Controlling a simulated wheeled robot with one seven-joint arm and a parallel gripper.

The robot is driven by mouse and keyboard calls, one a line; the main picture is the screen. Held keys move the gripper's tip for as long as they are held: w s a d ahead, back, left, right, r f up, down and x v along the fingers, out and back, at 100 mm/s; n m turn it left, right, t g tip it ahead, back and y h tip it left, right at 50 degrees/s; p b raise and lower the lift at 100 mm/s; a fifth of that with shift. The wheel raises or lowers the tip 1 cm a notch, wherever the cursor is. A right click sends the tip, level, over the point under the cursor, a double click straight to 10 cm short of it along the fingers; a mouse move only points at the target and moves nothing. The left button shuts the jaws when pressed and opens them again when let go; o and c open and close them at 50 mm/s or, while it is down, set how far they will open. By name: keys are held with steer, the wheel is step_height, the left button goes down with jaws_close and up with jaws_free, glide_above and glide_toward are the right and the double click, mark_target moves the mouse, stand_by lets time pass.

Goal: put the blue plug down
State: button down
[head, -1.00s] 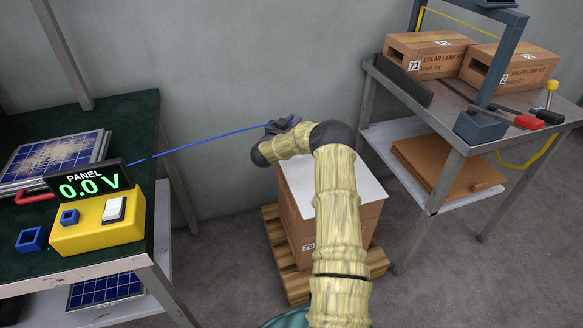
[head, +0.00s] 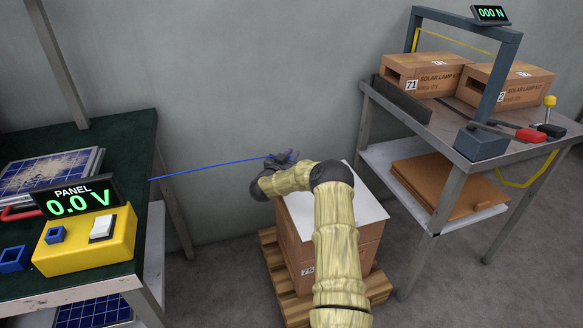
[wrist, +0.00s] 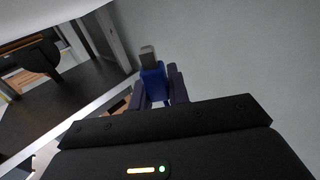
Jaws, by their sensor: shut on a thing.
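The blue plug (wrist: 152,82) has a grey tip and sits between the two dark fingers of my gripper (wrist: 163,86) in the wrist view. The fingers are shut on it. In the head view my gripper (head: 282,160) is above the far left edge of a white-topped carton (head: 350,206). The plug itself is too small to make out clearly in the head view. I cannot tell whether it touches anything.
On the left, a green-topped bench (head: 120,132) holds a yellow box (head: 85,247) with a white switch, a 0.0 V meter (head: 78,200) and blue sockets. On the right, a grey workbench (head: 447,126) holds cartons and clamps. The carton stands on a wooden pallet (head: 282,278).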

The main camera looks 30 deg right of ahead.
step_height(320, 180, down, 4)
steer(key=shift+r+b, duration=0.1)
steer(key=shift+b, duration=0.8)
steer(key=shift+r, duration=0.1)
steer(key=c, duration=1.3)
jaws_free()
steer(key=shift+c, duration=0.2)
